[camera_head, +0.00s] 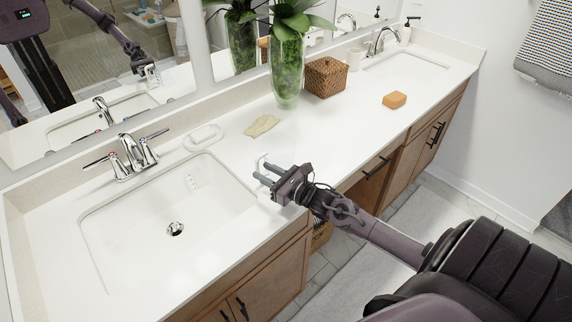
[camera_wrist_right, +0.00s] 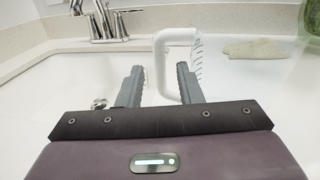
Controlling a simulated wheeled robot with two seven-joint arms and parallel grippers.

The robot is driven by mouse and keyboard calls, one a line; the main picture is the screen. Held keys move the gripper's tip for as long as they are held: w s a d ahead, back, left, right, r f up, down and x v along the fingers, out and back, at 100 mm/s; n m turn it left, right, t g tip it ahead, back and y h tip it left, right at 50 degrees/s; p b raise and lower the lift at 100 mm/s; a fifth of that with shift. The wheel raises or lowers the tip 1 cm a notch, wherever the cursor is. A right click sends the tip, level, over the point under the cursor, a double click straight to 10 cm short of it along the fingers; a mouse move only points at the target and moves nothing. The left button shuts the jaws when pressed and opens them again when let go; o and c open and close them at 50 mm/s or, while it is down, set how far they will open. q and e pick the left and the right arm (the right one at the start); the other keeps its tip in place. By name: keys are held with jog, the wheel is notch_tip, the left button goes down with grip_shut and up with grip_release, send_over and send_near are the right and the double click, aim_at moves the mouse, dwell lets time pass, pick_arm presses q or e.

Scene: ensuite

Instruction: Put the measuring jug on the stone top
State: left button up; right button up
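The measuring jug (camera_wrist_right: 197,62) is clear, with dark scale marks and a white handle (camera_wrist_right: 160,62). It is on the white stone top (camera_head: 345,115) beside the right edge of the sink. In the head view its clear body is hard to make out against the white top. My right gripper (camera_head: 262,174) is low over the counter next to the sink. Its fingers are apart, and in the right wrist view (camera_wrist_right: 160,85) the handle shows at and between the fingertips. I cannot tell whether they touch it. My left gripper is not directly in view.
A sink (camera_head: 125,240) with a chrome tap (camera_head: 135,152) lies left of the gripper. A soap dish (camera_head: 202,136), a beige cloth (camera_head: 262,125), a green glass vase (camera_head: 287,75), a wicker box (camera_head: 326,77) and a sponge (camera_head: 394,100) stand on the counter. The mirror behind reflects my arm.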

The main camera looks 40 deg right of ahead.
jog(key=b+v, duration=0.1)
jog(key=v, duration=0.7)
jog(key=shift+s+d+r, duration=0.1)
jog(key=shift+s, duration=0.3)
